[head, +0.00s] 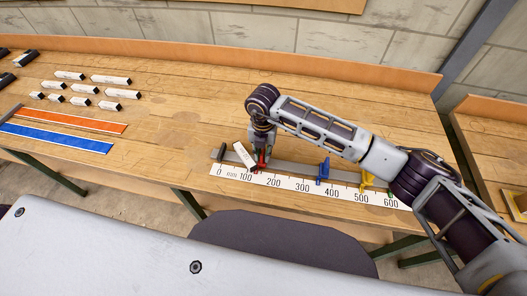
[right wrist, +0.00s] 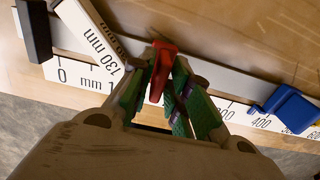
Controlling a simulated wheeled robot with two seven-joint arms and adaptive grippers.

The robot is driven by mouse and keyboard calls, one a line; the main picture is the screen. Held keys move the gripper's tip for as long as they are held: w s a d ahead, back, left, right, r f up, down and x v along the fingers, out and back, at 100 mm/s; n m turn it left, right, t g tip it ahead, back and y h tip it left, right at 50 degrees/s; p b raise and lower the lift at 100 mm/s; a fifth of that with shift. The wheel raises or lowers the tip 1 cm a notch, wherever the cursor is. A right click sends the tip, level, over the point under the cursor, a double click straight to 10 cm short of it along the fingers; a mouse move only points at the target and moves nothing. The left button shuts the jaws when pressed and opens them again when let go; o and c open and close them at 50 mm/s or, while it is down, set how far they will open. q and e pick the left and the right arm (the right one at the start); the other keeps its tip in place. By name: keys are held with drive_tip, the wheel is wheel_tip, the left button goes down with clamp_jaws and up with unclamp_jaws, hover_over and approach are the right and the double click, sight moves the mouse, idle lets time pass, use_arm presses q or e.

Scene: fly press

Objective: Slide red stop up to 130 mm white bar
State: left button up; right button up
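The red stop (head: 262,160) is on the grey rail, a little past the 100 mark. It also shows in the right wrist view (right wrist: 161,72), between my right gripper's green-padded fingers. My right gripper (right wrist: 164,66) appears shut on the red stop, with a fingertip on either side. The white bar (head: 243,156), marked 130 mm (right wrist: 97,38), lies aslant across the rail and scale, between the dark end block (right wrist: 35,32) and the red stop. Its lower end is close to my left-hand finger; whether they touch is unclear. My left gripper is not in view.
A blue stop (head: 323,170) and a yellow stop (head: 367,181) sit farther right along the rail. The scale strip (head: 290,183) runs along its front. Several white bars (head: 110,79) and orange (head: 90,121) and blue (head: 55,137) strips lie on the bench's left.

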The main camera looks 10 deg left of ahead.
sight(263, 152)
drive_tip(key=shift+o, duration=0.7)
drive_tip(key=shift+r, duration=0.15)
wheel_tip(263, 152, up, 12)
idle(0.5)
drive_tip(key=shift+s+f, duration=0.1)
drive_tip(key=shift+f, duration=0.15)
